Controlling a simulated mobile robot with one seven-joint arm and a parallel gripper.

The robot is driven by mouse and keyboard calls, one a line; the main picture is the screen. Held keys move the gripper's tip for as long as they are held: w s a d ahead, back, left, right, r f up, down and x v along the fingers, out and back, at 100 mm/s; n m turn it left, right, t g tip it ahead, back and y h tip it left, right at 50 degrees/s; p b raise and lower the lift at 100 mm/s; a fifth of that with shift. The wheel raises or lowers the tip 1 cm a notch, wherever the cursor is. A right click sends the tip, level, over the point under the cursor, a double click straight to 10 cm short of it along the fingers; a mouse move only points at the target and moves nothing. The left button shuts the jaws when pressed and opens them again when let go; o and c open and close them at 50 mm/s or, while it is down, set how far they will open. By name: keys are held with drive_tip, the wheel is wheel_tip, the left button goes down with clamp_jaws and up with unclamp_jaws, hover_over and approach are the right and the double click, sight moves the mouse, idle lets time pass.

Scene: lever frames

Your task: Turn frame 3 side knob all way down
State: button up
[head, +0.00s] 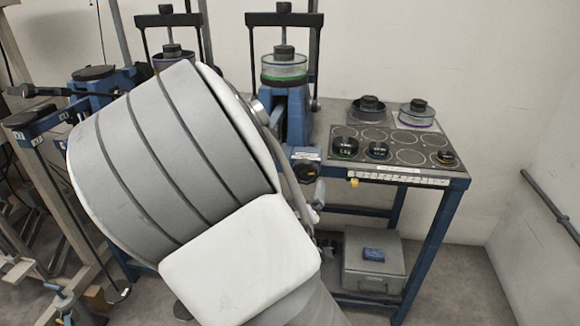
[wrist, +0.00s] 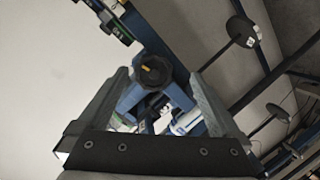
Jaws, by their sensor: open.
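In the wrist view, a black lobed knob (wrist: 154,72) with a small orange mark sits on a blue frame part (wrist: 138,95). My gripper (wrist: 160,76) is open, with one finger to each side of the knob in the picture. Whether either finger touches it I cannot tell. In the head view, a blue lever frame (head: 297,115) stands behind my arm, with a clear round container (head: 284,68) on it. My large grey arm hides much of the frames, and I cannot make out the gripper there. Which frame is number 3 I cannot read.
A table (head: 455,180) with round marked spots and several dark-lidded pieces stands at the right. A grey box (head: 372,270) with a blue item on top is beneath it. More blue frames (head: 45,125) crowd the left. The floor at the far right is clear.

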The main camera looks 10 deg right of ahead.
sight(304, 175)
drive_tip(key=w+t+b, duration=0.1)
drive_tip(key=w+b, duration=0.1)
drive_tip(key=w, duration=0.1)
drive_tip(key=w+d+n+t+b, duration=0.1)
drive_tip(key=w, duration=0.2)
drive_tip(key=w+d+n+b, duration=0.1)
drive_tip(key=w+b, duration=0.1)
drive_tip(key=w, duration=0.2)
drive_tip(key=shift+t+h+b, duration=0.3)
drive_tip(key=shift+t+b, duration=0.05)
drive_tip(key=shift+t, duration=0.05)
drive_tip(key=shift+s+a+r, duration=0.1)
drive_tip(key=shift+s+r, duration=0.05)
drive_tip(key=shift+r, duration=0.05)
drive_tip(key=shift+c, duration=1.1)
clamp_jaws()
